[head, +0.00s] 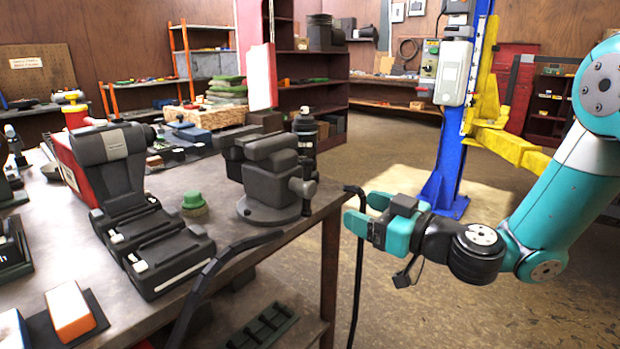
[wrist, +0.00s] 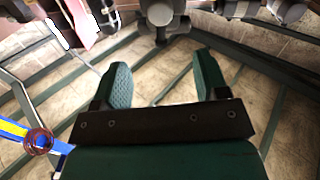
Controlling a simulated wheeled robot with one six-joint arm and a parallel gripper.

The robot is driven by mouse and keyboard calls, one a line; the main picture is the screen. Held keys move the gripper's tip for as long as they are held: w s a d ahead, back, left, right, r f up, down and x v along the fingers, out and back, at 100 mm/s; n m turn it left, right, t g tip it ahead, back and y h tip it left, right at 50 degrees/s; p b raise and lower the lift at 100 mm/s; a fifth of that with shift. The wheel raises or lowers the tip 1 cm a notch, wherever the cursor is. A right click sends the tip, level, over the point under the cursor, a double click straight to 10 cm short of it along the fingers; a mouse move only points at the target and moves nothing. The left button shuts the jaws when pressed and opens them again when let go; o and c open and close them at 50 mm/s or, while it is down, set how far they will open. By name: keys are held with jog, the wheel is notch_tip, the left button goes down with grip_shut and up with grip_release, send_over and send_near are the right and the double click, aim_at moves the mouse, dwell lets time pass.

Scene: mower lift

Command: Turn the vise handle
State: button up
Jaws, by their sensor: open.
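The grey bench vise (head: 268,178) stands on its round base at the right corner of the workbench. Its handle (head: 303,188) is on the right side of the vise, at the end of the screw, and looks close to upright. My gripper (head: 360,211) is to the right of the handle and somewhat lower, beyond the bench edge, pointing toward the vise. Its teal fingers are apart, and a clear gap separates them from the handle. In the wrist view the fingers (wrist: 162,78) are open and empty. A grey rounded part, probably of the vise, shows beyond them at the top.
The workbench (head: 228,236) holds a black machine (head: 125,205), a green-capped jar (head: 194,201) and a dark bottle (head: 305,128) behind the vise. A black cable hangs near my gripper. The blue lift post (head: 452,150) with yellow arms stands behind. Floor beside the bench is open.

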aim_at(312, 190)
jog(key=p+x, duration=0.6)
jog(key=x, duration=0.5)
jog(key=shift+w+a+r+p, duration=0.1)
jog(key=shift+a+r+p, duration=0.05)
jog(key=shift+a+p, duration=0.15)
jog(key=shift+x, duration=0.8)
jog(key=shift+c, duration=0.4)
jog(key=c, duration=0.8)
jog(key=shift+c, duration=0.2)
jog(key=shift+f+m, duration=0.2)
jog(key=shift+m, duration=0.1)
